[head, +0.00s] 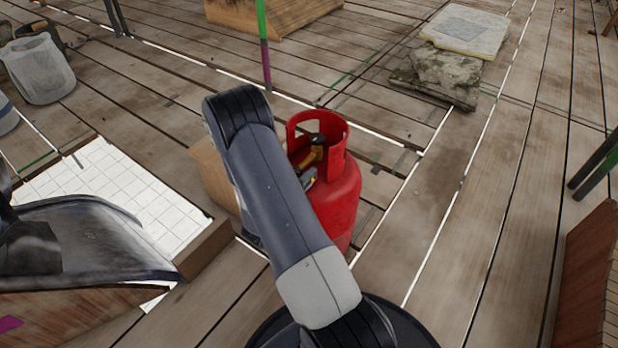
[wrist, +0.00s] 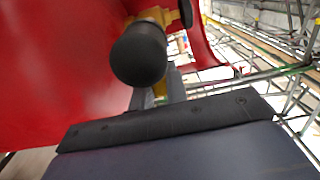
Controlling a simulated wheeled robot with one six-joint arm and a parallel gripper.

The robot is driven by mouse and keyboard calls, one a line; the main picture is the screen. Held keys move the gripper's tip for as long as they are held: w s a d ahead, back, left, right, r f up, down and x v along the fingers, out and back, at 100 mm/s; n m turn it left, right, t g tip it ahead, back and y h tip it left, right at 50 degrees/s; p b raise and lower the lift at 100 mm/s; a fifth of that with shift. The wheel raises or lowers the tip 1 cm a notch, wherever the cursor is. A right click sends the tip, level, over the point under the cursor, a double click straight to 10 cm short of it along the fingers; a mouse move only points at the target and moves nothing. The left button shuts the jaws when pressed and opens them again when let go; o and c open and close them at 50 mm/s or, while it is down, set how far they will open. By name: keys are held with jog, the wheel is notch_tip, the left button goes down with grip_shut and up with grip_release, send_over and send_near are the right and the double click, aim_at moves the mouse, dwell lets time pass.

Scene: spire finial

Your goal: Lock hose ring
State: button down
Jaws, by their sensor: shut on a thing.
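A red gas cylinder (head: 338,200) stands upright on the planks, right of my arm, with an open collar around its top. Inside the collar is a brass valve (head: 312,155) with a black knob, which also shows large in the wrist view (wrist: 138,54). My gripper (wrist: 160,92) is at the valve, just below the knob in the wrist view, its grey fingers shut on a small yellow-brass part that I take for the hose ring (wrist: 174,72). The knob and fingers hide most of that ring, so I cannot tell its turn or seating. My arm hides the cylinder's left side in the head view.
A cardboard-coloured box (head: 212,172) stands left of the cylinder behind my arm. A white tiled panel (head: 115,190) and a grey tray-like barrow (head: 95,235) lie at left. Stone slabs (head: 440,75) lie at the back right. The planks right of the cylinder are clear.

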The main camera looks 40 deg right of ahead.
jog(key=shift+f, duration=0.1)
jog(key=m, duration=0.1)
jog(key=f+m+b, duration=0.1)
jog(key=m, duration=0.1)
jog(key=m+b, duration=0.1)
jog(key=shift+w+f+m, duration=0.2)
jog(key=shift+f+m, duration=0.1)
jog(key=shift+f, duration=0.05)
jog(key=shift+w+a+f+m+b, duration=0.1)
jog(key=shift+w+f+m+b, duration=0.15)
jog(key=shift+m, duration=0.5)
jog(key=shift+a+f+m+b, duration=0.15)
jog(key=shift+m+b, duration=0.25)
jog(key=shift+m, duration=0.3)
jog(key=shift+w+d+f+m+b, duration=0.1)
jog(key=shift+w+f+m+b, duration=0.15)
jog(key=shift+m, duration=0.5)
jog(key=c, duration=1.4)
grip_release()
jog(key=shift+a, duration=0.1)
